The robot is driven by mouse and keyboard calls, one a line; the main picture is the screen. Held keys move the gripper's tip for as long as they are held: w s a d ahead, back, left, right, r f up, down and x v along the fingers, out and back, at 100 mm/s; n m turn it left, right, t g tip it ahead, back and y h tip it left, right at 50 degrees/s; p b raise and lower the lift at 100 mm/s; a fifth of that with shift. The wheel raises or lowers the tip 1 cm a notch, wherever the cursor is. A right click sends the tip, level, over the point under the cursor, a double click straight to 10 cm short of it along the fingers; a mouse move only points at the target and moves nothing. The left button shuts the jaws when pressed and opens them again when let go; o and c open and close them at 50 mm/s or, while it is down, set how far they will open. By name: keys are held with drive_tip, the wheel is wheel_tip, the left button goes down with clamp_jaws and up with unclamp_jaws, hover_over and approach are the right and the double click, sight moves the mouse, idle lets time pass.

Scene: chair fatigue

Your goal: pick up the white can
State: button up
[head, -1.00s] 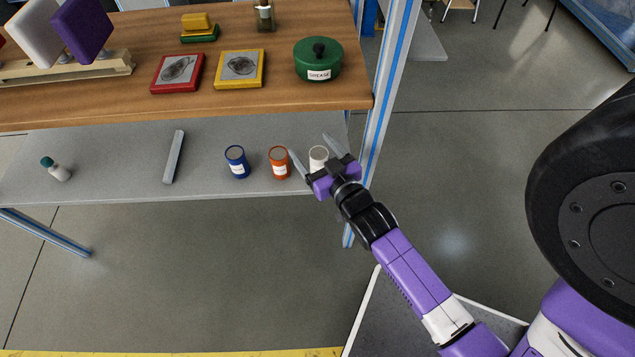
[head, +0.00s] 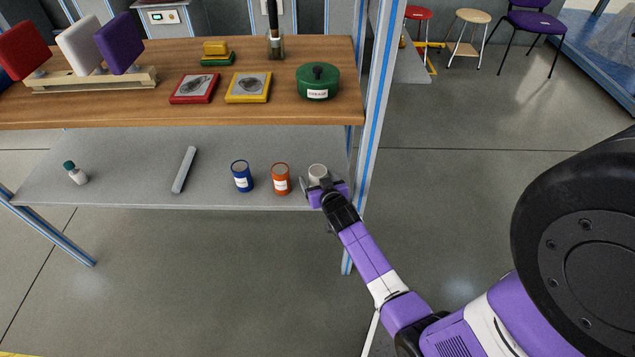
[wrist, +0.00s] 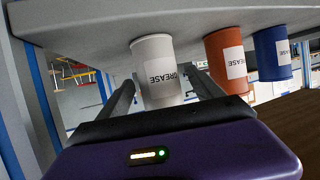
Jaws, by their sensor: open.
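The white can (head: 317,171) stands on the grey lower shelf (head: 130,165), near its right end. In the wrist view the white can (wrist: 157,72), with a GREASE label, shows between the two fingers of my gripper (wrist: 160,92). My gripper (head: 322,184) is open in front of the can in the head view and hides its lower part. I cannot tell whether either finger touches the can.
An orange can (head: 281,179) and a blue can (head: 242,176) stand left of the white can. The wooden upper shelf (head: 200,112) is above, with a green pot (head: 318,81) on it. A blue-striped post (head: 374,130) stands close on the right.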

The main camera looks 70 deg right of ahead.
drive_tip(key=shift+x, duration=1.55)
drive_tip(key=shift+r, duration=0.1)
clamp_jaws()
